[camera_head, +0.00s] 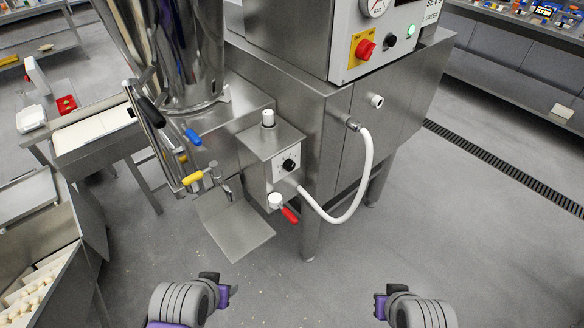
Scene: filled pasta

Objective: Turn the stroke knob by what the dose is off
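The knob (288,165), small, round and black, sits on a white dial plate (280,172) on the front of a steel box at the filling machine. The dial marks are too small to read. My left gripper (228,291) is at the bottom left of centre, well below and apart from the knob. My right gripper (380,303) is at the bottom right of centre, also apart from it. Both show only purple and dark finger parts from the side, with nothing visible in them. Whether they are open or shut does not show.
Near the knob are a red-handled valve (288,214), a white hose (356,205), a yellow handle (193,178), a blue handle (193,137) and a steel tray (238,240). A red switch (365,48) is higher up.

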